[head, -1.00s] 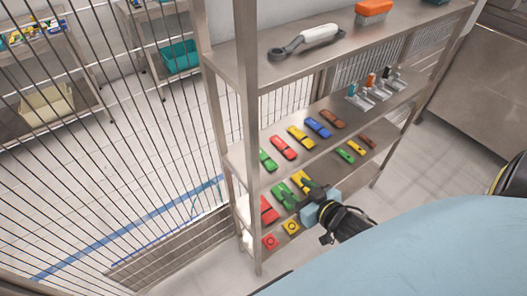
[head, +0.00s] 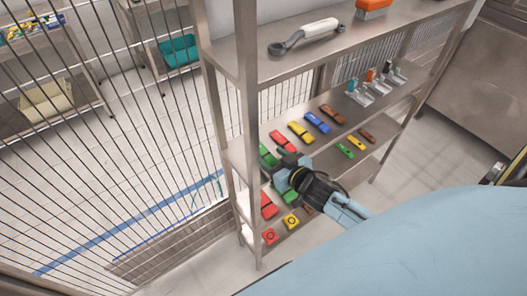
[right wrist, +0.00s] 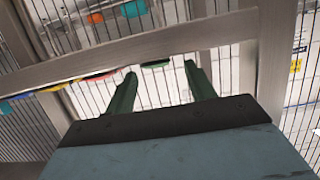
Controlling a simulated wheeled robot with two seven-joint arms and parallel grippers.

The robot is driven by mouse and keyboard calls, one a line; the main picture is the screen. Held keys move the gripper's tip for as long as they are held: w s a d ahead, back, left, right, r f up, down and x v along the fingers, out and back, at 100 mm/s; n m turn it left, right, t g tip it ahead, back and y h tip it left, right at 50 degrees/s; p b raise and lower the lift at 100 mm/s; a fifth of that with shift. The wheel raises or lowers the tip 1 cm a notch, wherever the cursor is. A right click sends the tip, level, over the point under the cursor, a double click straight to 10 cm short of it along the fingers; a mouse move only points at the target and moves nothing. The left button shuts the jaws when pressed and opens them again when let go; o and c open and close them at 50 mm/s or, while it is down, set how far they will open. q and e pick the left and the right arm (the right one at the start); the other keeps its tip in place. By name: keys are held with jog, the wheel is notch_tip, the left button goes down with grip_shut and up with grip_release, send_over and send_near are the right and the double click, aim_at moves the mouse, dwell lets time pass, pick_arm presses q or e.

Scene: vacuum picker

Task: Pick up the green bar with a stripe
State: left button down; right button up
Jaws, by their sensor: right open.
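A green bar (head: 267,156) lies at the left end of the back row on the middle shelf, partly hidden by my right gripper. Another green bar (head: 284,195) is on the shelf below, partly covered by my arm, and a small green bar (head: 345,150) lies at the front of the middle shelf. The stripe is too small to make out surely on any of them. My right gripper (head: 283,164) is at the shelf's front left. In the right wrist view its fingers (right wrist: 161,80) are open and empty, with a green bar (right wrist: 155,64) beyond, between the tips.
Red (head: 283,141), yellow (head: 301,132), blue (head: 317,122) and brown bars (head: 332,114) continue the row. A metal shelf post (head: 248,150) stands left of my gripper. A wrench-like tool (head: 305,38) lies on the shelf above.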

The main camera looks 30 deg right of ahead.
aim_at(265, 152)
jog(key=shift+x, duration=1.55)
jog(key=shift+c, duration=0.2)
jog(key=c, duration=1)
jog(key=shift+r, duration=0.1)
